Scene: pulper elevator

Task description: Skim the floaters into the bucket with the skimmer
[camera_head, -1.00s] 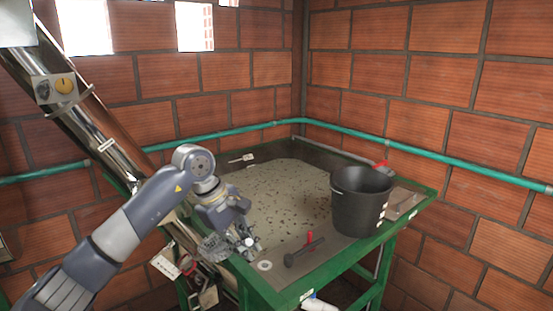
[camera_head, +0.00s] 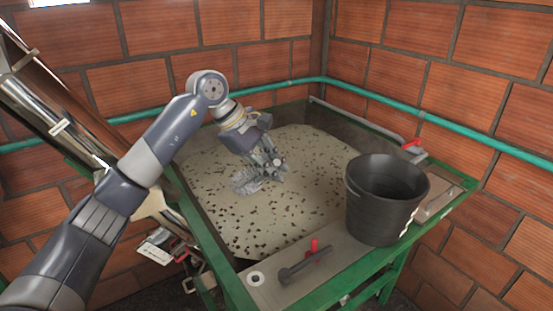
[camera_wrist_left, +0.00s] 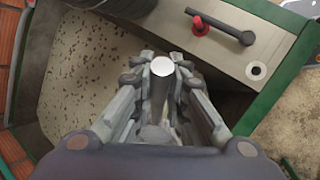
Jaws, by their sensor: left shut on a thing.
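My left gripper (camera_head: 264,170) is over the tank of cloudy beige liquid, shut on the skimmer. In the left wrist view the skimmer's handle (camera_wrist_left: 161,70) stands between the ribbed fingers, its round pale end facing the camera. The skimmer's head is hard to tell from the grey fingers in the head view. Many small dark floaters (camera_head: 232,215) are spread over the liquid. The black bucket (camera_head: 378,218) stands upright on the tank's front right ledge, right of the gripper. I cannot see what is in its bottom. My right gripper is not in view.
A dark lever with a red knob (camera_head: 314,246) lies on the front ledge beside a pale ring (camera_head: 255,278). A red-handled valve (camera_head: 412,144) is behind the bucket. The green frame (camera_head: 218,270) edges the tank. A steel elevator tube slopes at the left. Brick walls enclose the back.

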